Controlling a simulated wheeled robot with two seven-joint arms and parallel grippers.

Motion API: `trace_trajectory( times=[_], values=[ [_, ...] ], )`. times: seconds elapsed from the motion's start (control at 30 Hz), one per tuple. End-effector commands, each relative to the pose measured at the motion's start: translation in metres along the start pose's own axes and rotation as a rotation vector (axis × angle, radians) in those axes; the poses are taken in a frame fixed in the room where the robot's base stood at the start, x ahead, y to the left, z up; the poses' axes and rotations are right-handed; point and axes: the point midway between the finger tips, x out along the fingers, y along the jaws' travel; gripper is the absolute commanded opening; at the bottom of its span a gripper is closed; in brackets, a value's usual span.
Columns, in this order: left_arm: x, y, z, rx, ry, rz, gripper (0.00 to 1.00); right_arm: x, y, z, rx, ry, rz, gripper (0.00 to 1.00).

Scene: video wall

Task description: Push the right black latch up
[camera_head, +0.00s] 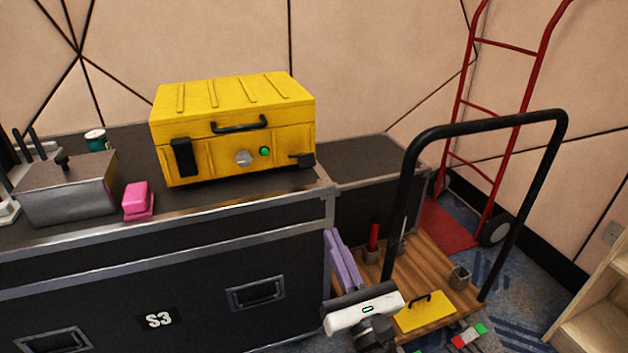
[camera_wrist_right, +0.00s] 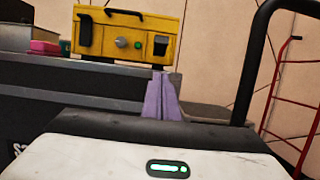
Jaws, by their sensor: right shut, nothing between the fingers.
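The yellow case (camera_head: 212,139) stands shut on the dark flight case at the back, its front toward me. Its right black latch (camera_head: 301,161) sticks out from the front near the right edge, flat and low in the head view. It also shows in the right wrist view (camera_wrist_right: 160,45). The left black latch (camera_head: 183,157) lies upright against the front. My right gripper (camera_head: 331,238), with purple fingers (camera_wrist_right: 160,96), is shut and empty. It is in front of, below and apart from the right latch. My left gripper is not in view.
The dark flight case (camera_head: 200,290) has a metal edge below the yellow case. A pink block (camera_head: 138,201) and metal box (camera_head: 68,188) are to the left. A cart's black handle (camera_head: 480,123) rises on the right, beside my right gripper. A red hand truck (camera_head: 500,46) stands behind.

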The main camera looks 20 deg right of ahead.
Motion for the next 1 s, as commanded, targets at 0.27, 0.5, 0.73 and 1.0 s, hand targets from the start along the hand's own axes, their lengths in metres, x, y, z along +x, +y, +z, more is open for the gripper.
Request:
trace_trajectory(
  times=[0.27, 0.5, 0.73, 1.0],
  values=[
    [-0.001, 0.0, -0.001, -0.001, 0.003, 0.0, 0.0, 0.014, 0.0, 0.001, -0.003, -0.001, 0.0, 0.0],
    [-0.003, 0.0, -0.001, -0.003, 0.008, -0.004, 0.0, 0.061, 0.001, 0.002, -0.002, -0.003, 0.0, 0.0],
    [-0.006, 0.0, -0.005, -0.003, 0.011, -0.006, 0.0, 0.107, 0.001, 0.008, -0.002, -0.003, 0.001, 0.0],
    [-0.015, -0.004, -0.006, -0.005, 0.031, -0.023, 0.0, 0.126, 0.001, 0.028, -0.003, 0.0, 0.002, 0.0]
  ],
)
